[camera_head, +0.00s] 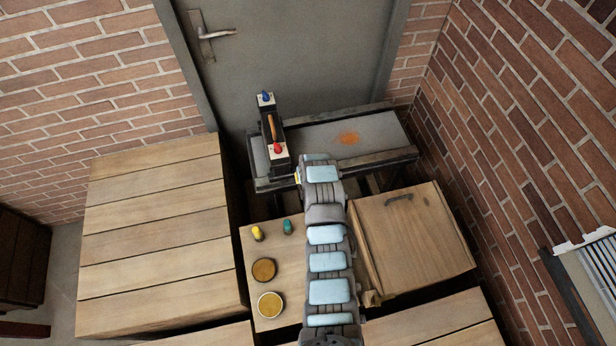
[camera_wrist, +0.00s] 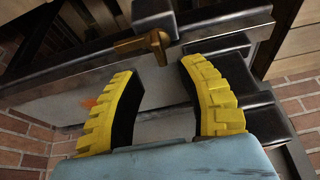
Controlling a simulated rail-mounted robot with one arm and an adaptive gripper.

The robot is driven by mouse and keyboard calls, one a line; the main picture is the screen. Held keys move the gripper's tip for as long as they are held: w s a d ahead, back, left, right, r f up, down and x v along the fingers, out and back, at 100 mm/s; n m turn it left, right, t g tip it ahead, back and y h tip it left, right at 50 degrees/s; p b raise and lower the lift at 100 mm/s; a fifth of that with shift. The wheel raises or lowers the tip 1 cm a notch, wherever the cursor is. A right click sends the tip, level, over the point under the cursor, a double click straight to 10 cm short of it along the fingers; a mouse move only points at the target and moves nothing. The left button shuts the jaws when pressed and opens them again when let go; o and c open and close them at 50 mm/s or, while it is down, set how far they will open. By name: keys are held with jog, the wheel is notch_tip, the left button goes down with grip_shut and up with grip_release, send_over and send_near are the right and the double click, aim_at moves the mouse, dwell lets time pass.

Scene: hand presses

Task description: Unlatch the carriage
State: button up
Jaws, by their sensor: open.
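The hand press (camera_head: 365,137) has a grey bed with an orange-brown patch, in front of a grey door. Its dark carriage (camera_head: 280,165) lies across the left end, with an orange-brown handle (camera_head: 272,127), a blue knob (camera_head: 265,97) and a red knob (camera_head: 277,149). In the wrist view a brass latch-like piece (camera_wrist: 147,45) sits at the edge of the metal frame, just beyond my fingertips. My gripper (camera_wrist: 162,68) is open and empty, its two yellow fingers apart. In the head view my arm hides most of the gripper and the press's front edge there.
A planked table (camera_head: 155,240) is at left; brick walls enclose the corner.

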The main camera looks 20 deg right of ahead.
jog(key=shift+v, duration=2.85)
